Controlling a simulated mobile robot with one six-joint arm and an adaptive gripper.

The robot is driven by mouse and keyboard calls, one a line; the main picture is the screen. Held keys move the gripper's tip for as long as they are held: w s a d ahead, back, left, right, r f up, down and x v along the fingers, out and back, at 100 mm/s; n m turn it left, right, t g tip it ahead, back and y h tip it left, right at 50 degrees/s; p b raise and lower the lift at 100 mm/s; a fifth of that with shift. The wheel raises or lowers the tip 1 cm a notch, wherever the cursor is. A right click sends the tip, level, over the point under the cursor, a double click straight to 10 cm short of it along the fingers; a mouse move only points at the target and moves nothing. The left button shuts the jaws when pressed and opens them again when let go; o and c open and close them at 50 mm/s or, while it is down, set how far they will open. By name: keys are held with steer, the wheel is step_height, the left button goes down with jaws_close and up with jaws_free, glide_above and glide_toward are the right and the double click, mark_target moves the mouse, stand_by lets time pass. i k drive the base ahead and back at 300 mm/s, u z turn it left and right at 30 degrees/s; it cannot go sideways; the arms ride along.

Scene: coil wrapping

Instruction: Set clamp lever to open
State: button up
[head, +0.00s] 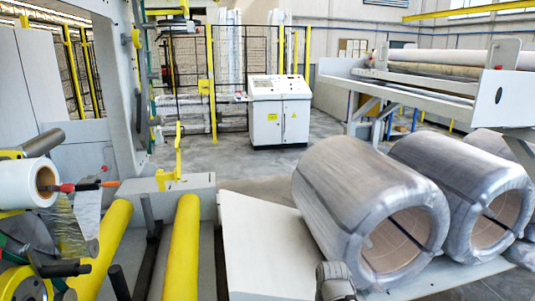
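A lever with a red tip and an orange end (88,186) sticks out sideways beside the white film roll (24,185) at the left; it may be the clamp lever. A black handle (60,268) sits lower down, near the yellow wheel-like part at the bottom left. I cannot tell for certain which one is the clamp lever, nor whether it is open or closed. My gripper's fingers do not show. A grey rounded part at the bottom edge, right of centre, looks like my arm.
Two wrapped coils (371,215) (465,190) lie at the right. Yellow rollers (182,250) (103,250) run across the bottom left. A tall grey frame (116,100) stands at the left. A white control cabinet (280,112) stands behind, with open floor before it.

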mark_target(91, 179)
steer(key=u, duration=1.65)
